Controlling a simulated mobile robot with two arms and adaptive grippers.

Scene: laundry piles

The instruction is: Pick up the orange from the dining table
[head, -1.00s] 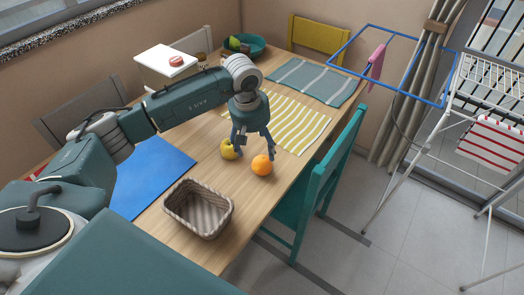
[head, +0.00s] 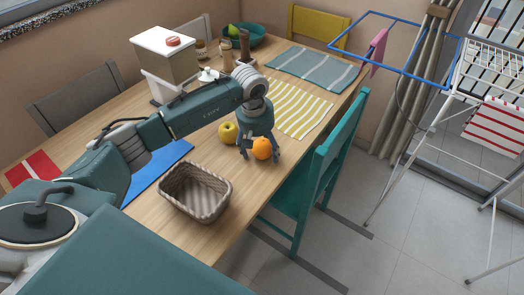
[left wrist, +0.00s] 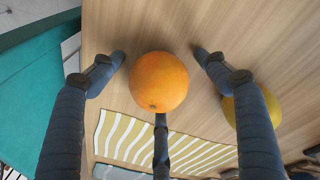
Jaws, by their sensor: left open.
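The orange (head: 262,148) sits on the dining table (head: 235,190) near its right edge. My left gripper (head: 259,156) is open, with its fingers down around the orange in the head view. In the left wrist view the orange (left wrist: 159,81) lies between the spread fingers, and bare table shows between it and the two upper fingertips. A yellow apple (head: 228,133) stands just left of the gripper, and it also shows in the left wrist view (left wrist: 252,106) beside the right finger. My right gripper is not in view.
A woven basket (head: 195,191) stands on the table in front of the gripper. A teal chair (head: 318,165) is close to the table's right edge. A striped yellow mat (head: 300,108) lies behind the orange, and a white-topped box (head: 165,58) stands at the back left.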

